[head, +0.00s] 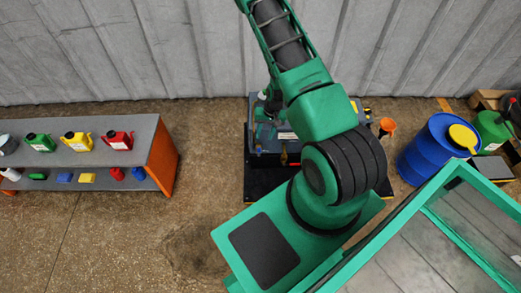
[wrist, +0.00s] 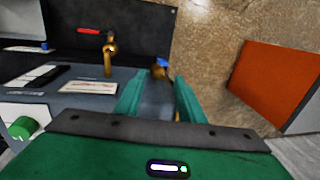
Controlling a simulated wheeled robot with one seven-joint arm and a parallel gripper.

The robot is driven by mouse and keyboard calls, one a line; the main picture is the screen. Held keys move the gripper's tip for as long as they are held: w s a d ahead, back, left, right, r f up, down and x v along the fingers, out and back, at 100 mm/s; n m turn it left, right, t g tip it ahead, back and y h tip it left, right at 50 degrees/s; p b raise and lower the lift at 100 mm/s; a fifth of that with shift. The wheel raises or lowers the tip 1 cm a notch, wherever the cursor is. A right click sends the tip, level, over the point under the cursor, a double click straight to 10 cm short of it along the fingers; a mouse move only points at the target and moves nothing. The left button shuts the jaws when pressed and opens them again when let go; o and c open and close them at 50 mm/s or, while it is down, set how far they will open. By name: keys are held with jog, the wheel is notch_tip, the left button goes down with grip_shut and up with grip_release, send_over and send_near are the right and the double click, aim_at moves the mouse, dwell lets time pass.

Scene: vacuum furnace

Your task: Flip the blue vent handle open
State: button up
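In the wrist view, my gripper (wrist: 158,92) has its two teal fingers spread, with a clear gap between them. A small blue handle (wrist: 162,62) sits on a brass fitting (wrist: 158,73) just beyond the fingertips, in line with the gap. I see no contact, and the fingers partly hide the fitting. A red handle (wrist: 90,31) tops another brass valve (wrist: 110,48) further left. In the head view the dark furnace unit (head: 258,184) stands against the wall. My arm covers much of it, and the blue handle cannot be made out there.
A grey shelf (head: 95,155) with colored jugs and an orange end panel stands at left; the orange panel (wrist: 275,80) shows in the wrist view. A blue drum (head: 425,155) and orange funnel (head: 387,125) stand at right. Floor between shelf and unit is clear.

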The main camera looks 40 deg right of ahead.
aim_at(259, 152)
jog(key=f, duration=0.4)
jog(key=a+f, duration=0.1)
jog(key=f, duration=0.6)
jog(key=shift+w+a+f, duration=0.3)
jog(key=shift+w+f, duration=0.1)
